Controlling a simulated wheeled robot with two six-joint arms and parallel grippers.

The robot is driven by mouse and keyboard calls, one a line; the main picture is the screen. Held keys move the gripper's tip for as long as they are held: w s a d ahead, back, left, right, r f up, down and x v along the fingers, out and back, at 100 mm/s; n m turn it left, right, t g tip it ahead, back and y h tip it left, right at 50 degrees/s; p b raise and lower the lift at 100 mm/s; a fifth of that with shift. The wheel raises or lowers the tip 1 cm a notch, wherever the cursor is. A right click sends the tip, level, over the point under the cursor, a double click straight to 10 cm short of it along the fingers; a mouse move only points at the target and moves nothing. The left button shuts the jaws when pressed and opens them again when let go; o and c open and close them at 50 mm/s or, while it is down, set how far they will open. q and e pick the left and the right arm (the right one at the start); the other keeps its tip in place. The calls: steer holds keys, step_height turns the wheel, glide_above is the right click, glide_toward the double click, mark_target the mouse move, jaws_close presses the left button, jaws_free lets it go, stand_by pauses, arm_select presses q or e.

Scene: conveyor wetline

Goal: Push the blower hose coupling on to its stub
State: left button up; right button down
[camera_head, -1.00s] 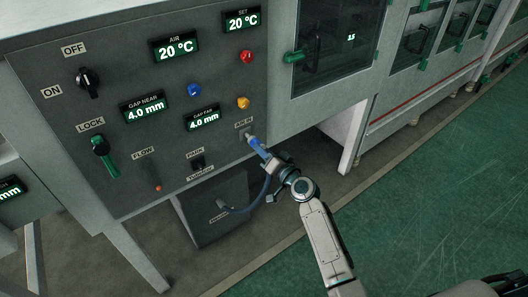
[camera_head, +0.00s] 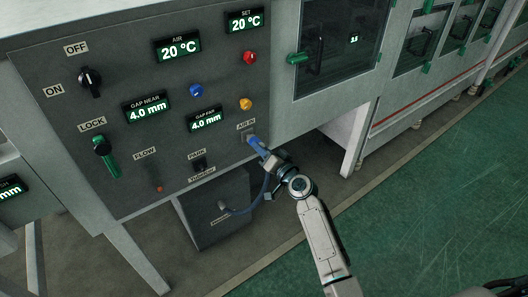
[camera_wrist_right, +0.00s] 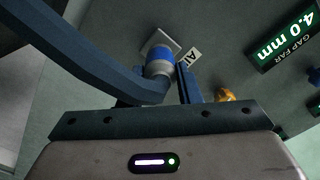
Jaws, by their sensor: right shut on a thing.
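The blue hose coupling (camera_head: 256,143) is at the AIR IN port plate (camera_head: 247,134), low on the right of the dark control panel. My right gripper (camera_head: 268,155) is shut on the coupling. In the right wrist view the coupling's blue ring (camera_wrist_right: 160,54) lies against or very close to the pale square port plate (camera_wrist_right: 162,40). The stub is hidden behind the coupling, and I cannot tell whether it is fully seated. The dark blue hose (camera_head: 262,193) curves down from the gripper to the grey blower box (camera_head: 227,231). My left gripper is out of view.
A white machine leg (camera_head: 357,150) stands right of my gripper. The green floor at right is clear.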

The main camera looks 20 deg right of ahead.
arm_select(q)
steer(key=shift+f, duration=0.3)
arm_select(e)
steer(key=shift+w+a, duration=0.2)
steer(key=shift+w, duration=0.45)
steer(key=c, duration=1)
jaws_free()
steer(key=shift+o, duration=0.2)
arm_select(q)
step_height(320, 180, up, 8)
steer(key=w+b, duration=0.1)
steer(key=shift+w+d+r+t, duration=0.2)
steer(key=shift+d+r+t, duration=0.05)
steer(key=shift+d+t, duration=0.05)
arm_select(e)
steer(key=v, duration=1)
steer(key=shift+s, duration=0.4)
steer(key=shift+d, duration=0.15)
